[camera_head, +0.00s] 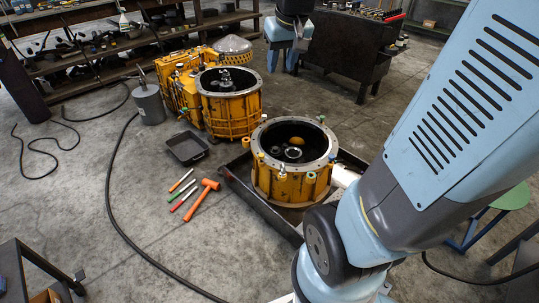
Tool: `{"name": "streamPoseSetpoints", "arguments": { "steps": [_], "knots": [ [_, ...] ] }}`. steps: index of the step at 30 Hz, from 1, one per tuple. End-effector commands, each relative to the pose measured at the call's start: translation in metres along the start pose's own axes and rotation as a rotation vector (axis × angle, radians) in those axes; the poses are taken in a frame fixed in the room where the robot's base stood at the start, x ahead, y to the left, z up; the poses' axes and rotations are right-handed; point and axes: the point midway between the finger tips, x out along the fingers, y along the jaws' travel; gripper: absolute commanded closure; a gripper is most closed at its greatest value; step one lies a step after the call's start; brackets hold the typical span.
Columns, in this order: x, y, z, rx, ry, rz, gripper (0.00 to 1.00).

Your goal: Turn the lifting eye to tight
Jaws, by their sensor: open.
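No lifting eye can be made out for certain. A small grey metal piece (225,77) stands up inside the open rear yellow housing (232,107); it is too small to tell whether it is the eye. The front yellow housing (288,184) is open at the top, with a ring and a yellow part inside. My gripper (281,64) hangs at the top middle with its fingers down. It is open, with nothing seen between the fingers, and appears in the picture above and right of the rear housing.
The front housing stands in a dark tray (254,209). An orange mallet (203,197), several coloured hand tools (182,190), a black pan (186,148) and a grey can (149,104) are on the floor. A dark cable (110,205) crosses the floor. A bench (350,50) stands behind.

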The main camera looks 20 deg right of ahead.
Motion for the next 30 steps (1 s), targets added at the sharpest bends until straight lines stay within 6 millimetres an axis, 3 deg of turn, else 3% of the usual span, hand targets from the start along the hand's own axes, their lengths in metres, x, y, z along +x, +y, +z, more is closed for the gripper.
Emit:
{"name": "streamPoseSetpoints", "arguments": {
  "steps": [15,30],
  "knots": [
    [0.111,0.028,-0.079,0.012,-0.097,0.002,0.6],
    [0.249,0.063,-0.119,0.02,-0.185,0.004,0.6]
  ]
}}
